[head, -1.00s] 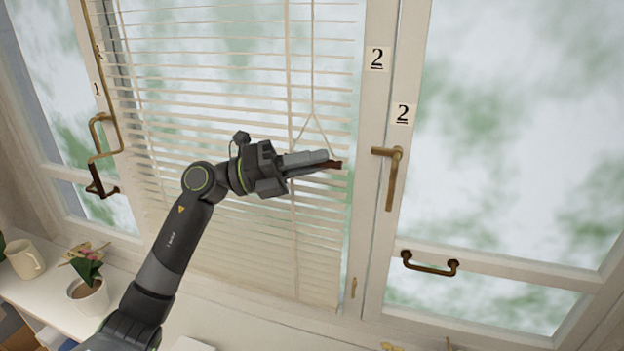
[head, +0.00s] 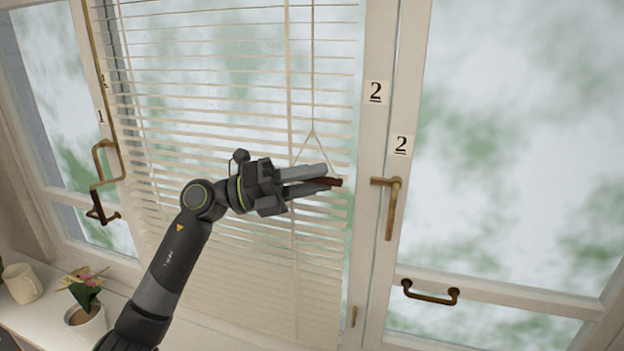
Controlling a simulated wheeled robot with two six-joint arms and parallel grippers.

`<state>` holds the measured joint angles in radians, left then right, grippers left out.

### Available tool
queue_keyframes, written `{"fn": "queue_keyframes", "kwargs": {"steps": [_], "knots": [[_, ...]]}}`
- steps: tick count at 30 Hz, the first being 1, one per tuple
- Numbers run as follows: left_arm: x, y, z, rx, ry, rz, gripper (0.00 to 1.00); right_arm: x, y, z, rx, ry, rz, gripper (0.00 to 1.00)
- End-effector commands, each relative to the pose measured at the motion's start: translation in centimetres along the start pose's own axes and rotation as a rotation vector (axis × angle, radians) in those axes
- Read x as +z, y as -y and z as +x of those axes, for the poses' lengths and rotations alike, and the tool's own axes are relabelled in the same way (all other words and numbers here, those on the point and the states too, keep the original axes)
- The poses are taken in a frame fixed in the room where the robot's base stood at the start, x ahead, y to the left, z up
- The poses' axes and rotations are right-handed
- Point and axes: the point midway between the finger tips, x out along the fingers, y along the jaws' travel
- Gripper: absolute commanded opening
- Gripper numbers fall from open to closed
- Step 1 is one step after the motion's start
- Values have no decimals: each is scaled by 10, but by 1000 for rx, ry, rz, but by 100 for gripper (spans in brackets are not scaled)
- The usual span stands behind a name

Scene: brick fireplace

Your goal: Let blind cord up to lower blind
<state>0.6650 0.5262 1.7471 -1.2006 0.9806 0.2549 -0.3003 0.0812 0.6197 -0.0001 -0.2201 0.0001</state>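The white slatted blind (head: 210,115) hangs over the middle window, and its slats reach almost to the sill. A thin cord (head: 313,75) runs down its right part and splits into an inverted V. At the V's lower end is a dark red-brown handle (head: 334,182). My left gripper (head: 318,178) comes in from the left, in front of the blind. Its fingers are shut on the handle, and only the handle's right end shows past the fingertips. The cord above looks taut. My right gripper is not in view.
A brass window handle (head: 392,205) is right of my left gripper, with a brass pull (head: 430,293) lower down. Another brass fitting (head: 105,165) is at left. A potted plant (head: 84,307) and a mug (head: 23,283) stand on the left ledge.

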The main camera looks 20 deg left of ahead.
Motion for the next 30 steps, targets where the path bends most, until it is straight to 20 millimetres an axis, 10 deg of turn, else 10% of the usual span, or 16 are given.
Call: {"fn": "queue_keyframes", "kwargs": {"steps": [8,30], "knots": [[-1,-3,-11,3,1,1,35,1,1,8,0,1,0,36],[-2,-5,-134,7,1,-1,35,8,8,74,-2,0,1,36]]}}
